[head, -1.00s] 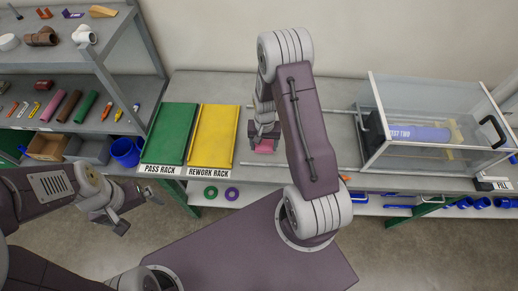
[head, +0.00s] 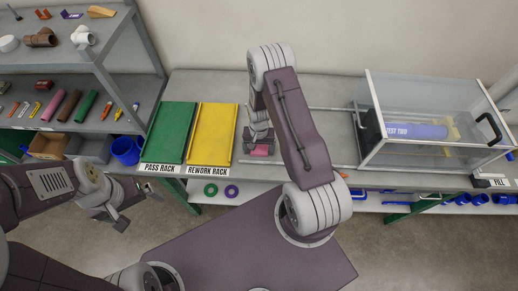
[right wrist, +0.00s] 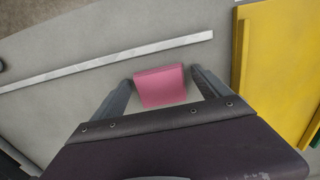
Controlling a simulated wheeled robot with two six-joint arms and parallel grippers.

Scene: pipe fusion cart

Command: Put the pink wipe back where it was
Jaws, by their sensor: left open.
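The pink wipe (head: 261,150) is a small pink block on the grey bench, just right of the yellow rework rack (head: 213,135). My right gripper (head: 259,141) is over it, pointing down, and partly hides it. In the right wrist view the wipe (right wrist: 160,86) lies between the two fingertips of the right gripper (right wrist: 163,82), with a gap visible at each side, so the jaws are open around or just above it. I cannot tell the exact height. My left gripper (head: 133,206) is open and empty, low at the left, in front of the shelf.
The green pass rack (head: 169,133) lies left of the rework rack. A clear chamber (head: 440,95) with a blue tube stands at the right. A thin metal rail (right wrist: 110,60) lies on the bench near the wipe. Stocked shelves (head: 60,110) stand at the left.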

